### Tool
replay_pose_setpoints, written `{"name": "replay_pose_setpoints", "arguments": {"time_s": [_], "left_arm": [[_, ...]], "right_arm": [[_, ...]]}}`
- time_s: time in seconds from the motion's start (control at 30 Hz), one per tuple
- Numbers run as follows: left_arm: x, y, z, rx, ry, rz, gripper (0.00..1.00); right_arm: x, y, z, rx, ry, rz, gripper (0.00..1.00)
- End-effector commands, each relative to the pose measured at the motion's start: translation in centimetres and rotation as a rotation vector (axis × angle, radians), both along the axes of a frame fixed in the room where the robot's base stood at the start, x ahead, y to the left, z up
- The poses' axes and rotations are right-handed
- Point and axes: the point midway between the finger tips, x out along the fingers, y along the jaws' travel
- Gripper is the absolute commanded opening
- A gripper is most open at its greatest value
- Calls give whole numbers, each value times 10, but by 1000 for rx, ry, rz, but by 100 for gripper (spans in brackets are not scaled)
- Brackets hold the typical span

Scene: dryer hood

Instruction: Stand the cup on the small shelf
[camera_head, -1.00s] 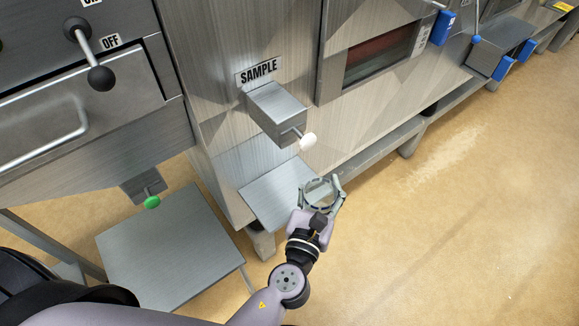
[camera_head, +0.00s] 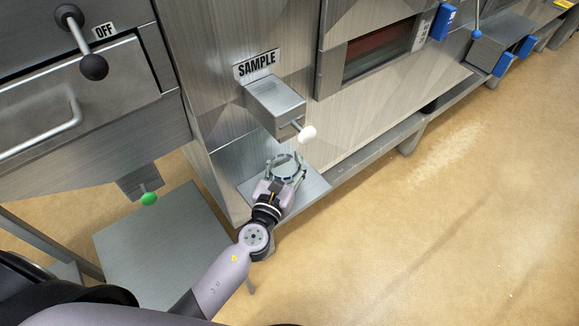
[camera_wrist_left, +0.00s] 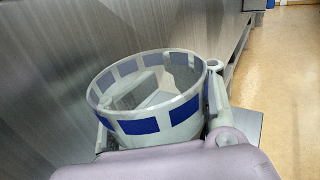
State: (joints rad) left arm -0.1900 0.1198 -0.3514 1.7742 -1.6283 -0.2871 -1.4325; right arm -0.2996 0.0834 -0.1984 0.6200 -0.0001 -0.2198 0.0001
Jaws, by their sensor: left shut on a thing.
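The cup (camera_wrist_left: 150,121) is pale and see-through, with a band of blue rectangles round its rim. In the left wrist view it is upright, with its mouth facing up. My left gripper (camera_head: 284,170) is shut on the cup, with a finger on each side of it. In the head view the cup (camera_head: 285,161) is over the small shelf (camera_head: 311,190), below the SAMPLE spout box. The cup's base is hidden, so I cannot tell if it touches the shelf. My right gripper is not in view.
The SAMPLE box (camera_head: 272,103) with its white-knobbed handle (camera_head: 306,134) juts out just above the cup. The metal machine wall (camera_head: 224,110) stands behind. A larger low metal table (camera_head: 160,250) is at the left, under a green knob (camera_head: 149,198). The floor at the right is clear.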

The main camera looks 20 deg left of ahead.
Motion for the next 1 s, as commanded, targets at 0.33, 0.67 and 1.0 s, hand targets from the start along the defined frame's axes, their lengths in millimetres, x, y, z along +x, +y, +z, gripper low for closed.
{"name": "replay_pose_setpoints", "arguments": {"time_s": [0.33, 0.67, 1.0], "left_arm": [[3, 3, -13, 0, -1, -1, 12], [2, 3, -17, 0, -1, -1, 47], [2, 3, -17, 0, -1, -1, 56]], "right_arm": [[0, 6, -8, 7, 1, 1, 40], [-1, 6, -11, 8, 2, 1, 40], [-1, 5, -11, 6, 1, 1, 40]]}}
